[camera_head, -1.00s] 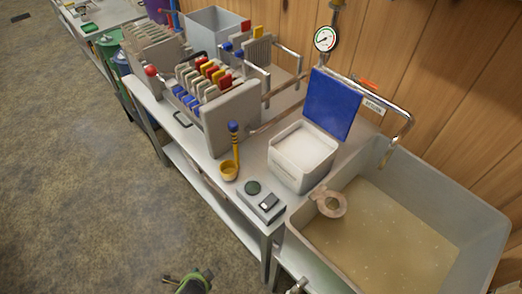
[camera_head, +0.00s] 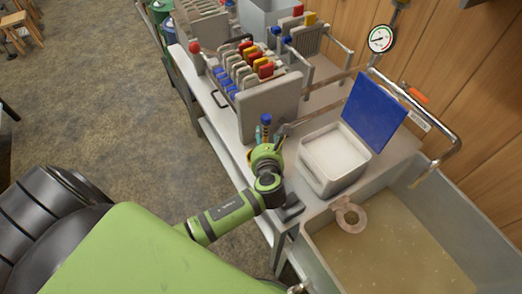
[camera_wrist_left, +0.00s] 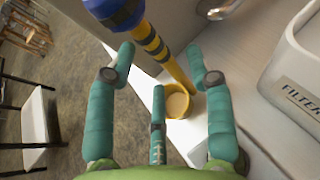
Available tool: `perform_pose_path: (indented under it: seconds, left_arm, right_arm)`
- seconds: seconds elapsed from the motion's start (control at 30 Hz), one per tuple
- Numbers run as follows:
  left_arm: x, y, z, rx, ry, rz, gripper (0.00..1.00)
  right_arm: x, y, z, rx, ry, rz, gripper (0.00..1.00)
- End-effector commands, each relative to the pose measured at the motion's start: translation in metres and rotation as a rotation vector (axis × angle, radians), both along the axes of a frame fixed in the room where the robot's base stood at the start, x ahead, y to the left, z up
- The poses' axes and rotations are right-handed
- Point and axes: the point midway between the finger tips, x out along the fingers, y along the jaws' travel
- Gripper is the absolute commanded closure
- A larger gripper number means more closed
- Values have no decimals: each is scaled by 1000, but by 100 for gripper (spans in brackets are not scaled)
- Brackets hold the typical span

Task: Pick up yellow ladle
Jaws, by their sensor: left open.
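The yellow ladle has a blue-topped, black-banded handle (camera_wrist_left: 150,40) and a round yellow cup (camera_wrist_left: 178,100). In the left wrist view it stands tilted, its cup near the edge of the white counter. In the head view only its blue top (camera_head: 266,119) shows clearly; my left gripper hides most of the rest. My left gripper (camera_head: 270,136) is beside the handle. In the left wrist view its teal fingers (camera_wrist_left: 161,62) are spread open, with the handle seen crossing between them. I cannot tell whether any finger touches it. My right gripper is out of view.
A white filter box (camera_head: 332,160) with a raised blue lid (camera_head: 376,112) stands right of the ladle. A rack of coloured-handled plates (camera_head: 268,108) is just behind. A tank of liquid (camera_head: 390,250) is at lower right. A grey control box (camera_head: 290,212) is partly hidden by my arm.

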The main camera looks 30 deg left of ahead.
Motion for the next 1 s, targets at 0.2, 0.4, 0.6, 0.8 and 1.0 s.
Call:
perform_pose_path:
  seconds: [0.2, 0.4, 0.6, 0.8, 1.0]
  left_arm:
    - [22, 15, -11, -2, 0, 1, 47]
    - [25, 17, -13, -3, 0, 1, 47]
    - [24, 17, -13, -3, 0, 1, 91]
    - [25, 16, -13, -3, 0, 1, 100]
    - [25, 16, -12, -4, 0, 2, 100]
  right_arm:
    - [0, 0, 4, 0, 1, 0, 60]
    - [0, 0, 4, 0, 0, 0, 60]
    - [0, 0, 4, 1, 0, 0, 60]
    - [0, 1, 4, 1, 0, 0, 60]
    - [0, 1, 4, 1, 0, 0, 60]
